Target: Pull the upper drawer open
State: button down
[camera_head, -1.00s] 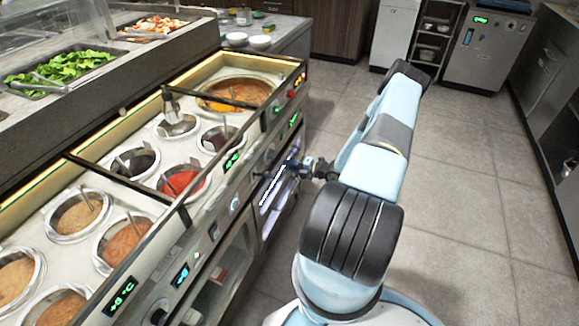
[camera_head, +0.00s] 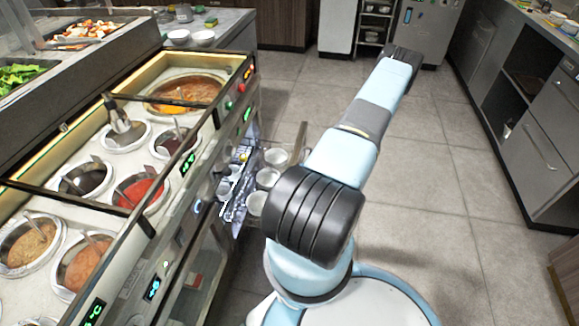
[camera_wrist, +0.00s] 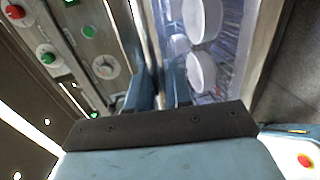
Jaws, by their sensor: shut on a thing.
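The upper drawer (camera_head: 236,208) in the counter's front is pulled out and shows its inside, with white bowls (camera_head: 268,178) in it. Its front edge (camera_head: 301,143) stands out from the counter, partly behind my arm. In the wrist view the drawer (camera_wrist: 232,50) lies right of the fingers, with bowls (camera_wrist: 201,70) inside. My gripper (camera_wrist: 160,92) is shut on the drawer's handle, of which little can be made out between the fingers. My arm hides the gripper in the head view.
The counter (camera_head: 205,190) has sauce wells on top and knobs and lit displays along its front. A red button (camera_wrist: 15,12) and green buttons show in the wrist view. Grey floor (camera_head: 440,200) is free to the right, up to grey cabinets (camera_head: 530,150).

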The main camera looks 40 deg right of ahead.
jog(key=f+v, duration=0.1)
jog(key=v, duration=0.5)
jog(key=shift+s+f, duration=0.35)
jog(key=shift+s, duration=0.05)
jog(key=shift+d, duration=0.1)
jog(key=c, duration=1.2)
grip_release()
jog(key=shift+w+r, duration=0.1)
jog(key=shift+d, duration=0.1)
jog(key=v, duration=1.3)
jog(key=shift+s+d, duration=0.15)
jog(key=shift+s, duration=0.2)
